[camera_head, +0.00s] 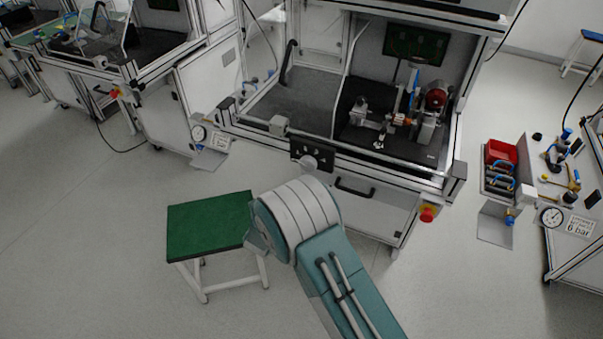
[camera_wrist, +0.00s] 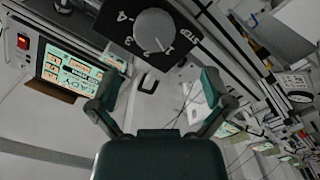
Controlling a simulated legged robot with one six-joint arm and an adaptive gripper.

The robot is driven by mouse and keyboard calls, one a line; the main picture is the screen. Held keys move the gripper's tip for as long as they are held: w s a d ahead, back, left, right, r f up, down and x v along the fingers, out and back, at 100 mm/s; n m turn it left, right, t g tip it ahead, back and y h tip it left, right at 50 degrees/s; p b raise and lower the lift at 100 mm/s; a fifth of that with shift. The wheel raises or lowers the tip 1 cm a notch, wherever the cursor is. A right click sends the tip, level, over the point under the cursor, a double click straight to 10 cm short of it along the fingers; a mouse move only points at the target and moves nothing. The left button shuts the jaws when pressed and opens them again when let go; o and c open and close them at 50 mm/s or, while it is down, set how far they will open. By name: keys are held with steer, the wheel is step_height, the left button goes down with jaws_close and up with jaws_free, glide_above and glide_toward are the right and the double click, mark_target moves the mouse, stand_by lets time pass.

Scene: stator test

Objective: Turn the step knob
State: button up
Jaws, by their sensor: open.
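The step knob (camera_wrist: 154,29) is a round grey dial on a black plate (camera_wrist: 126,20) with white numbers around it, at the top of the wrist view. A short pale mark on its rim points toward the 1. In the head view the knob (camera_head: 309,162) is on the front of the test bench, just beyond my arm. My gripper (camera_wrist: 160,88) has its two dark green fingers spread wide, with nothing between them. The knob lies ahead of the gap, apart from the fingers. In the head view my arm hides the gripper.
A green-topped stool (camera_head: 210,220) stands left of my arm. A lit display panel (camera_wrist: 70,75) shows left in the wrist view. Open floor lies at left.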

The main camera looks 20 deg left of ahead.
steer(key=s, duration=0.3)
steer(key=shift+a, duration=0.1)
steer(key=shift+w, duration=0.1)
steer(key=w+d+r+m+g+y, duration=0.1)
steer(key=w+d+r+g+y, duration=0.1)
steer(key=d+r, duration=0.35)
steer(key=w+d+r+m+g+y, duration=0.1)
steer(key=w+d+r, duration=0.1)
steer(key=r, duration=0.6)
steer(key=w+d+r+g+y, duration=0.2)
steer(key=d+r, duration=0.1)
steer(key=r, duration=0.3)
steer(key=s+d+r+m+g, duration=0.1)
steer(key=s+d+r, duration=0.3)
steer(key=d, duration=0.2)
steer(key=s+d+r+g, duration=0.2)
steer(key=s+d+r, duration=0.2)
steer(key=d, duration=0.2)
steer(key=s+d+m+g+h, duration=0.2)
steer(key=s+d, duration=0.6)
steer(key=s, duration=0.3)
steer(key=s+d+m+g+h, duration=0.1)
steer(key=s+d+m+g, duration=0.1)
steer(key=s+d, duration=0.7)
steer(key=s+f, duration=0.1)
steer(key=s, duration=0.2)
steer(key=shift+h, duration=0.4)
